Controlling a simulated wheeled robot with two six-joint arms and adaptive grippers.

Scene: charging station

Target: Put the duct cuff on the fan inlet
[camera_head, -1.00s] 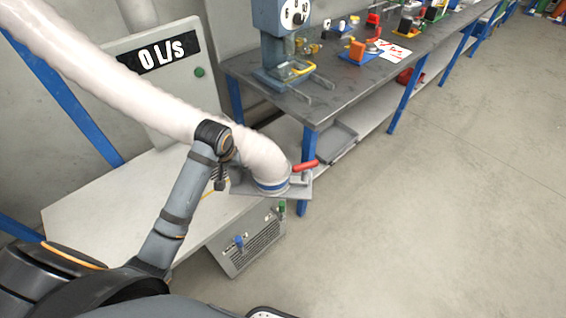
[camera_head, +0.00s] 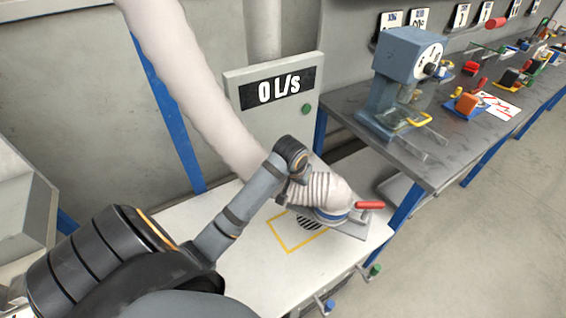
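The duct cuff (camera_head: 332,215) is the blue-banded end of the white ribbed hose (camera_head: 190,90). It is by a grey plate (camera_head: 350,231) with a red handle (camera_head: 370,205), at the right end of the white bench. The striped round fan inlet (camera_head: 309,223) shows just left of the cuff, inside a yellow outline (camera_head: 280,236), partly covered by the hose and cuff. My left arm reaches in from the left, its wrist against the hose above the cuff. My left gripper (camera_head: 284,192) is mostly hidden there, and its fingers cannot be made out. My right gripper is out of view.
A display panel (camera_head: 272,92) reading 0 L/s stands behind the bench (camera_head: 235,275). Blue and green valves (camera_head: 375,270) stick out at the bench's front. A dark worktable (camera_head: 350,108) with a blue-grey dial press (camera_head: 405,75) is at the right. Floor at far right is clear.

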